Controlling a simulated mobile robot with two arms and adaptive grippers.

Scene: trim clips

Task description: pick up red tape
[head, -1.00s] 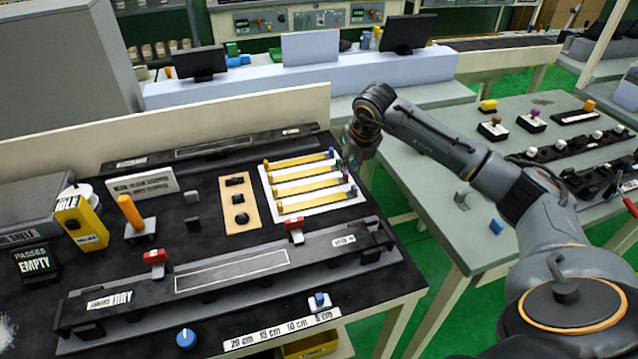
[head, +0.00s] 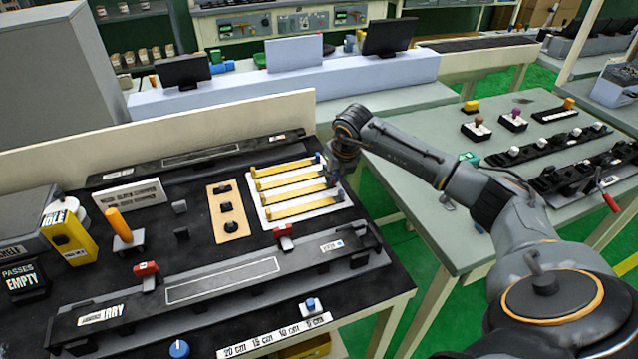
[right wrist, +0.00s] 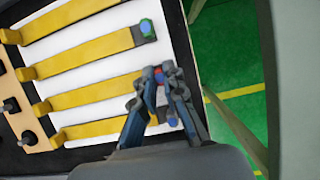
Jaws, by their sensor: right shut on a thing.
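The red tape (right wrist: 160,78) shows as a small red end at the tip of one yellow strip in the right wrist view. My right gripper (right wrist: 168,94) is shut on it at the right edge of the white board (right wrist: 92,73). In the head view my right gripper (head: 336,176) is at the board's right end and hides the red end. Beside it, a green-and-blue end (right wrist: 147,29) and a blue end (right wrist: 172,121) sit on neighbouring strips. I cannot tell whether the red tape is lifted. My left gripper is out of view.
A tan plate with black knobs (head: 228,210) lies left of the board. A long black fixture with red clamps (head: 222,280) lies in front. A green-floored gap (head: 385,200) separates this bench from the grey table (head: 400,145) at right.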

